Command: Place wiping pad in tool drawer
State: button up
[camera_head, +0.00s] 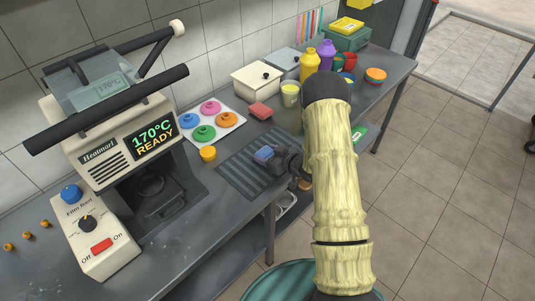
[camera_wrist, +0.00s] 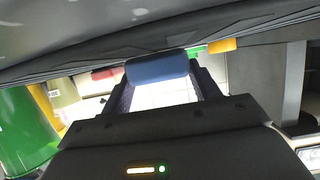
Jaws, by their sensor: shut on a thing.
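My gripper (camera_head: 281,158) is shut on a blue pad (camera_head: 264,155), which I take to be the wiping pad. It holds the pad over or on the dark ribbed mat (camera_head: 247,178) on the counter; I cannot tell whether they touch. In the wrist view the blue pad (camera_wrist: 157,69) sits between the two fingers of my gripper (camera_wrist: 160,82). No open drawer shows clearly. A metal tray-like part (camera_head: 287,203) shows below the counter edge, partly hidden by my arm; I cannot tell if it is the tool drawer.
A heat-seal machine (camera_head: 125,150) reading 170°C READY stands at left. A tray of coloured lids (camera_head: 213,122), a red block (camera_head: 260,111), a white box (camera_head: 256,80) and a cup (camera_head: 290,95) stand along the counter. Bottles and a green box (camera_head: 346,38) are farther back.

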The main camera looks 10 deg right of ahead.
jog(key=shift+f, duration=0.2)
jog(key=o, duration=0.9)
jog(key=shift+o, duration=0.2)
jog(key=shift+r, duration=0.1)
jog(key=shift+r, duration=0.1)
jog(key=b+v, duration=0.1)
jog(key=v, duration=1.1)
jog(key=shift+s, duration=0.1)
